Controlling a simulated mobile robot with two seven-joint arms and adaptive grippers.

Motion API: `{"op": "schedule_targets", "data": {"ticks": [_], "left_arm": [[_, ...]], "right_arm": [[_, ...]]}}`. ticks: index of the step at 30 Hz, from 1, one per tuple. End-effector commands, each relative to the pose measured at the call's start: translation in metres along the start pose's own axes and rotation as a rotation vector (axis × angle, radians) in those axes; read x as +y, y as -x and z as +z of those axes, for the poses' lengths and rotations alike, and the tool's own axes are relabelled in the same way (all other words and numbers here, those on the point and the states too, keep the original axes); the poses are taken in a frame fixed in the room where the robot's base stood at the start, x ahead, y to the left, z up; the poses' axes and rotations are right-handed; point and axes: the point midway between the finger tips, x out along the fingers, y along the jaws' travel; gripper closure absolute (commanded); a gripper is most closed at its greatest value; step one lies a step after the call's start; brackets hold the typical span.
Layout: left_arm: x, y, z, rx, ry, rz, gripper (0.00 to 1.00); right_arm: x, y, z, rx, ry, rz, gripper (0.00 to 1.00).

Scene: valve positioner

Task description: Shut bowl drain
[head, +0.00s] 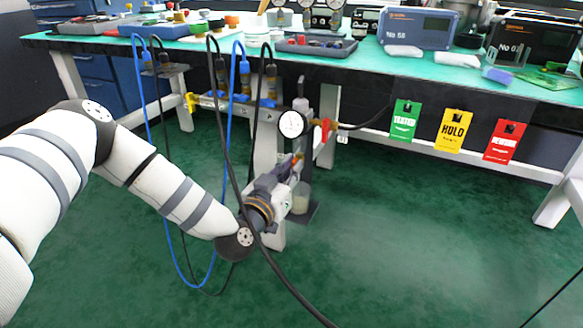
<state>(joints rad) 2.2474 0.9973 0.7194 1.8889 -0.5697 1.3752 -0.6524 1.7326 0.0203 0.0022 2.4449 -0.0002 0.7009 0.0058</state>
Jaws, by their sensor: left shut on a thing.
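My left gripper (287,176) reaches in from the left, below the front of the bench. Its fingers are shut at the lower end of the air unit under the round white gauge (292,124). They are closed on what appears to be the bowl drain, which the fingers mostly hide. A small orange-red part (297,160) shows at the fingertips. A clear jar (301,198) with cloudy contents stands just below and right of the fingers. My right gripper is not in view.
Blue and black hoses (226,150) hang in front of the unit and cross near my left wrist. A red handle (325,127) sits right of the gauge. The green bench top (370,62) is above, with hanging tags (453,131) at right. Green floor (400,250) is clear at lower right.

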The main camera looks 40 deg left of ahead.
Motion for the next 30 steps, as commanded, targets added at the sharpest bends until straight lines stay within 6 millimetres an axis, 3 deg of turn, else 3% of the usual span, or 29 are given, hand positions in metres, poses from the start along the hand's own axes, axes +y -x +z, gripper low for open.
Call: {"op": "schedule_targets", "data": {"ticks": [30], "left_arm": [[-0.002, 0.001, 0.003, -0.004, 0.916, 0.000, 1.00]], "right_arm": [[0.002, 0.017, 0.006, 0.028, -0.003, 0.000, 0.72]]}}
